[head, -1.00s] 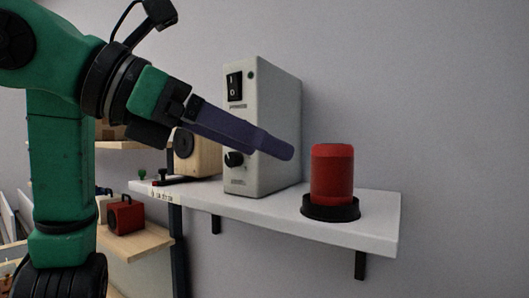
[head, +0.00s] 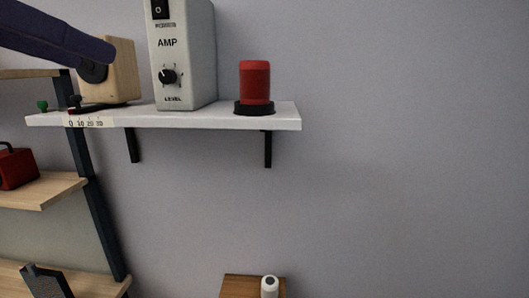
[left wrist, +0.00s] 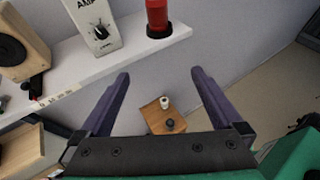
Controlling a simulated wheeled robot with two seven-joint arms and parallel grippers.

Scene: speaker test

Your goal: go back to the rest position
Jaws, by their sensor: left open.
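My left gripper shows in the head view only as a purple finger (head: 60,35) at the upper left, in front of part of the wooden speaker (head: 122,70). In the left wrist view my left gripper (left wrist: 160,73) is open, with its two purple fingers wide apart and nothing between them. The grey amp (head: 184,60), with a black switch and a LEVEL knob (head: 167,77), stands upright on the white shelf (head: 200,118). It also shows at the top of the left wrist view (left wrist: 93,24). My right gripper is not in view.
A red cylinder (head: 255,82) on a black base stands on the shelf right of the amp. Wooden shelves (head: 50,192) with a red box (head: 17,168) are at left. A small wooden surface (head: 238,288) holds a white bottle (head: 269,286). The wall at right is bare.

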